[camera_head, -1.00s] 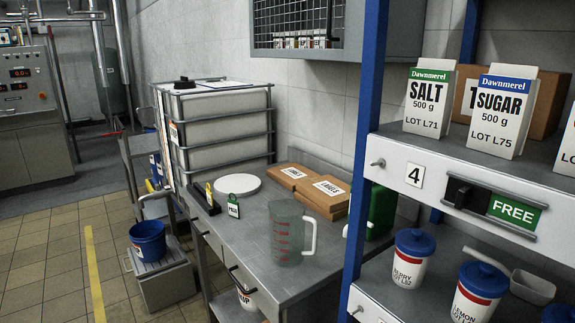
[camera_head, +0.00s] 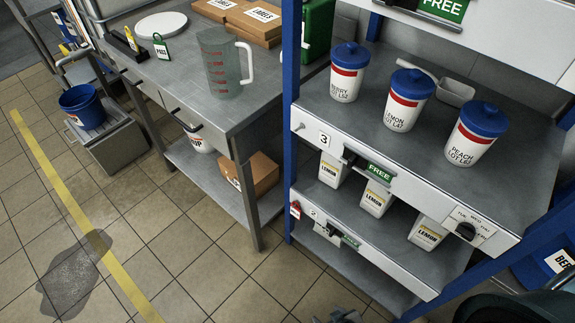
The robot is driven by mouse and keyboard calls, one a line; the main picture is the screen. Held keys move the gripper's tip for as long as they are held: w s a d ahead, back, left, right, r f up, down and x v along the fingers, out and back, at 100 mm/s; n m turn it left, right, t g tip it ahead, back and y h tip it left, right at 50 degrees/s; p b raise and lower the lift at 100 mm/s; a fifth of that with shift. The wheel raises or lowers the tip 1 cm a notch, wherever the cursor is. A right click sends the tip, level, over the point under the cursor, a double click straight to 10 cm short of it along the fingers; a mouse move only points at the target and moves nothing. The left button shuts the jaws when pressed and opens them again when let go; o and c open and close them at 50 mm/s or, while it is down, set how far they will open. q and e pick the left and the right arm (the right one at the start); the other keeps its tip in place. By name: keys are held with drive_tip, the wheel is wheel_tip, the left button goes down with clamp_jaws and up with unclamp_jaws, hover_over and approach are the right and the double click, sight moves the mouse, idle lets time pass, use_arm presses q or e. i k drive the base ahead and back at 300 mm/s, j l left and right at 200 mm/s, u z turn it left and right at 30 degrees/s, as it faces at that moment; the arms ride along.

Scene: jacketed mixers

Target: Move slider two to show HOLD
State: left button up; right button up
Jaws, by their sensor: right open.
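Slider two (camera_head: 331,230) is a small dark block on the pale front rail of the lowest visible shelf, beside a plate marked 2 (camera_head: 313,213). A green label (camera_head: 351,242) shows just right of the block; its word is too small to read surely. My right gripper (camera_head: 340,316) shows only in part at the bottom edge, below and apart from slider two. It is open and I see nothing in it. My left gripper is out of view.
Above is shelf three's slider (camera_head: 348,158) with a green FREE label (camera_head: 381,173). Tubs, including a lemon tub (camera_head: 409,100), stand on shelf three. A red tag (camera_head: 295,209) hangs near plate 2. Open floor lies left.

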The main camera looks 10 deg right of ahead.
sight(333, 230)
drive_tip(key=z, duration=0.9)
